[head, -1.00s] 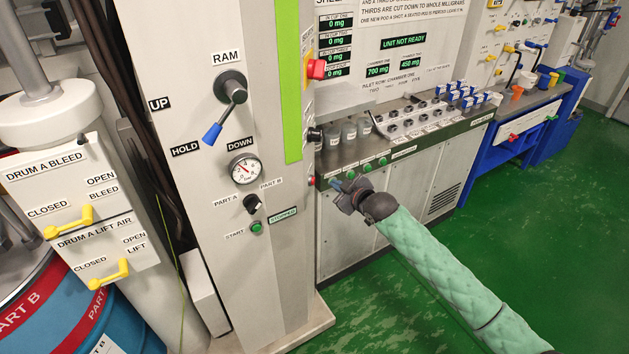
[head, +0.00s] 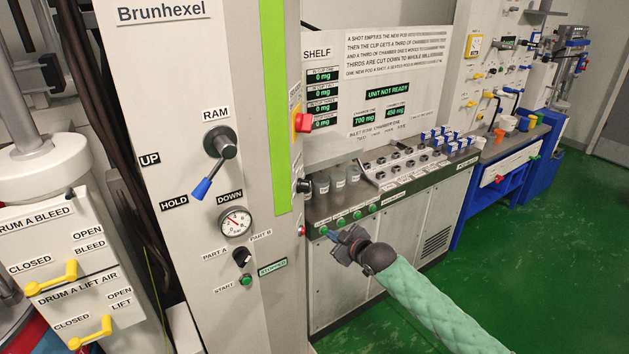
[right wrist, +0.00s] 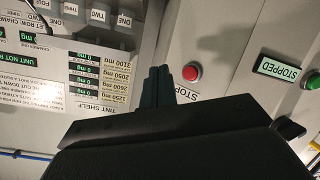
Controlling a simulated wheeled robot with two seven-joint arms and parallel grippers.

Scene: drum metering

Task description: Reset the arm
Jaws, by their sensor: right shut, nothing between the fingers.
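My right arm comes in from the lower right of the head view in a pale green sleeve. Its gripper (head: 335,238) is in front of the metering unit's lower front, just below the row of green buttons (head: 357,215). In the right wrist view the dark fingers (right wrist: 158,86) are together with nothing between them. There they point between the unit's display panel and a red button (right wrist: 190,73); I cannot tell whether they touch anything. My left gripper is in neither view.
The ram column (head: 250,110) stands close on the left, with a blue-tipped lever (head: 207,180), a gauge (head: 235,221) and a red knob (head: 303,122). Drum valves with yellow handles (head: 52,279) are at far left. Green floor (head: 540,250) is clear at right.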

